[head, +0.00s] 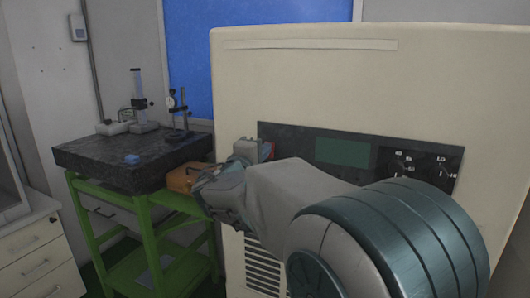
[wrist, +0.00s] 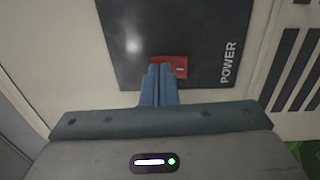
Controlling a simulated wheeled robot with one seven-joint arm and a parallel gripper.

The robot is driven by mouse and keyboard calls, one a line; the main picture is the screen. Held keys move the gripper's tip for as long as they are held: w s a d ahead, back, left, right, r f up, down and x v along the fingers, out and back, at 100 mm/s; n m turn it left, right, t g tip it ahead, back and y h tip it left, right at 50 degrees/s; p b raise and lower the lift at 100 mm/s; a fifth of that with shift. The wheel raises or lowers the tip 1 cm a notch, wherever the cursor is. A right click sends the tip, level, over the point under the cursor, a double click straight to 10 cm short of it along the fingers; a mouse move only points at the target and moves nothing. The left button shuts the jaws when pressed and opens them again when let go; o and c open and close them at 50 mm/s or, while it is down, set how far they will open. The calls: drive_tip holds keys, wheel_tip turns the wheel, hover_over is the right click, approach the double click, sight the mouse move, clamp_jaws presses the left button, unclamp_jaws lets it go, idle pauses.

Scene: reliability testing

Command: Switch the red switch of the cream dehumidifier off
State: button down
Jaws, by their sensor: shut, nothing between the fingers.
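The cream dehumidifier (head: 300,85) fills the right half of the head view, with a dark control panel (head: 290,137) across its front. In the wrist view the red switch (wrist: 181,62) sits on the black panel (wrist: 130,35) beside the word POWER.
Two knobs (head: 421,166) and a greenish display (head: 342,152) are on the panel. Vent slots (head: 263,270) lie below. At left a green cart (head: 150,235) carries a black slab (head: 130,160) with gauges, and an orange-brown case (head: 185,177) sits close beside my gripper.

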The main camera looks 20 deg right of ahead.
drive_tip(key=r+b+v, duration=0.2)
drive_tip(key=b+v, duration=0.1)
drive_tip(key=v, duration=1)
drive_tip(key=shift+s+a+r, duration=0.25)
drive_tip(key=shift+s, duration=0.1)
